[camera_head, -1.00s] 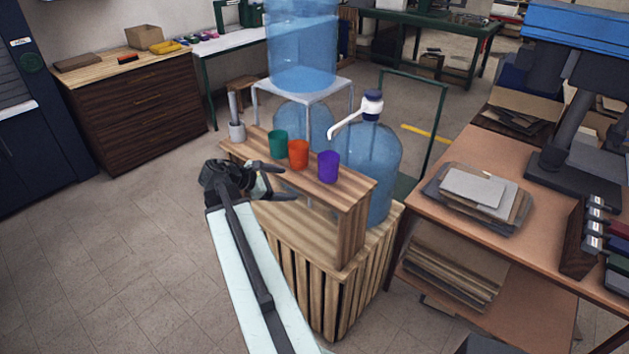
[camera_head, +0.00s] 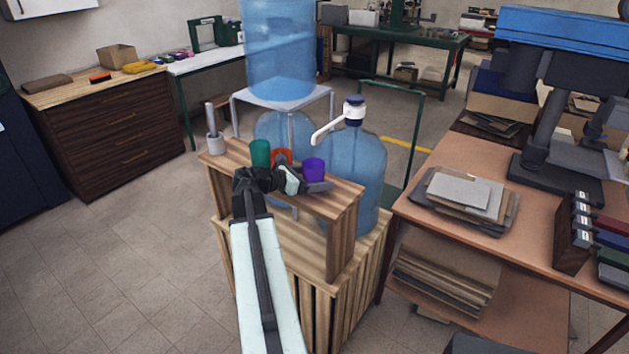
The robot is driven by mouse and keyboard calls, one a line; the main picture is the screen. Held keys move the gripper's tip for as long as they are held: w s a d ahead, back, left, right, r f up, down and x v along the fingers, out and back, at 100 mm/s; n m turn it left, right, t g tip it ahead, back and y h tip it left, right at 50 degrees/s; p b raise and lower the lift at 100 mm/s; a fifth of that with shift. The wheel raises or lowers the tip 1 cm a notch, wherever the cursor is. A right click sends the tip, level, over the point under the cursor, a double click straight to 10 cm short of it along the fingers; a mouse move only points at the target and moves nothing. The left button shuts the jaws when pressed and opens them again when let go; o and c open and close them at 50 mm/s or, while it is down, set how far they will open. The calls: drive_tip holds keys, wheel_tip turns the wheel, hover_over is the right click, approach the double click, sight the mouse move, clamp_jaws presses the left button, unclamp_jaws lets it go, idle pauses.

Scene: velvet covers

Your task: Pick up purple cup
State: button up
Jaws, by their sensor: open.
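The purple cup (camera_head: 313,167) stands upright on the wooden shelf top (camera_head: 345,189), at the right of a row of three cups. My gripper (camera_head: 312,183) is open and level, its fingers pointing right. It is at the front edge of the shelf. One finger lies across the lower front of the purple cup in the picture; I cannot tell whether it touches. The other finger is not clear to see.
A grey holder (camera_head: 215,143) with upright tubes stands at the shelf's left end. Large blue water bottles (camera_head: 357,165) stand close behind the shelf, one with a white pump (camera_head: 342,120). A brown workbench (camera_head: 440,220) is at the right. The floor at left is clear.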

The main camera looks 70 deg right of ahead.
drive_tip(key=shift+x, duration=1.15)
drive_tip(key=shift+a, duration=0.1)
drive_tip(key=c, duration=1.7)
drive_tip(key=shift+o, duration=0.2)
drive_tip(key=shift+w+r, duration=0.1)
drive_tip(key=shift+r, duration=0.05)
